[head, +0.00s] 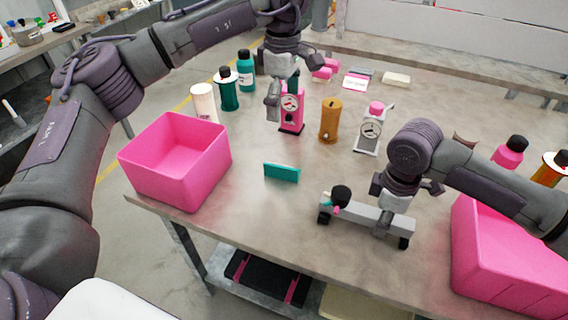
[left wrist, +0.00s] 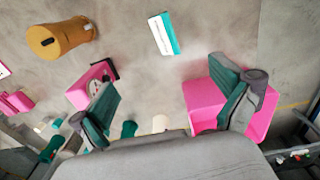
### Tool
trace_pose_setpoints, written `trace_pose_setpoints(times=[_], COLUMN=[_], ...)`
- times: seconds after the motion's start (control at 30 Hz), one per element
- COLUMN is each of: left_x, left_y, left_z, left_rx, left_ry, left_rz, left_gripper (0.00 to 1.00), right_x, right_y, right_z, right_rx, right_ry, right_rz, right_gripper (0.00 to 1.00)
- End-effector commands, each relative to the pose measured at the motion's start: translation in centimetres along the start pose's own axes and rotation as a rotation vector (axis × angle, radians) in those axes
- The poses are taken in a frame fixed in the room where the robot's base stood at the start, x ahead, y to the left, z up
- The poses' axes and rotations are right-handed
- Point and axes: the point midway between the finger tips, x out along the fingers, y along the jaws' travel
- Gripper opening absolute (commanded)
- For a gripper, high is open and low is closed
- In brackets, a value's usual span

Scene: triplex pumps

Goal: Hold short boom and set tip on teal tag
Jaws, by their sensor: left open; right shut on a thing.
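The short boom (head: 358,213) is a light grey bar with black ends and a black knob near its left end. My right gripper (head: 392,206) is shut on it toward its right end, at the table's front. Whether the boom touches the table is unclear. The teal tag (head: 282,173) stands on the table to the left of the boom, apart from it; it also shows in the left wrist view (left wrist: 165,34). My left gripper (head: 282,98) is open and empty at the back, by a pink dial gauge (head: 291,110). Its spread fingers show in the left wrist view (left wrist: 170,103).
A pink bin (head: 158,190) stands at the left table corner and another (head: 508,275) at the right. An orange canister (head: 330,121), a white dial gauge (head: 372,130) and bottles stand behind. The table between tag and boom is clear.

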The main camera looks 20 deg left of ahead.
Motion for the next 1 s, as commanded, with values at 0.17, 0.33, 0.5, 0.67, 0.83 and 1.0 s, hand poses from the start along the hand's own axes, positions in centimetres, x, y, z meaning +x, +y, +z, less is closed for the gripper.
trace_pose_setpoints(times=[0.17, 0.33, 0.5, 0.67, 0.83, 1.0], left_x=[-1.3, -1.3, -1.2, -1.0, -0.9, -0.8], left_y=[0.0, -0.3, -1.4, -3.1, -5.3, -7.2], left_z=[0.0, 0.8, 3.9, 7.9, 11.7, 14.4], left_rx=[0.001, 0.082, 0.415, 0.877, 1.366, 1.758], left_ry=[0.0, 0.0, -0.001, -0.003, -0.009, -0.014], left_rz=[-0.001, -0.003, -0.007, -0.01, -0.011, -0.01], left_gripper=[0.97, 0.68, 0.68, 0.68, 0.68, 0.68], right_x=[-0.1, -0.1, -0.1, -0.1, -0.1, -0.1], right_y=[0.0, 0.0, 0.0, 0.0, 0.0, 0.0], right_z=[0.0, 0.0, 0.0, 0.0, 0.0, 0.0], right_rx=[0.0, 0.0, 0.0, 0.0, 0.0, 0.0], right_ry=[0.001, 0.001, 0.001, 0.001, 0.001, 0.001], right_rz=[0.001, 0.001, 0.001, 0.001, 0.001, 0.001], right_gripper=[0.0, 0.0, 0.0, 0.0, 0.0, 0.0])
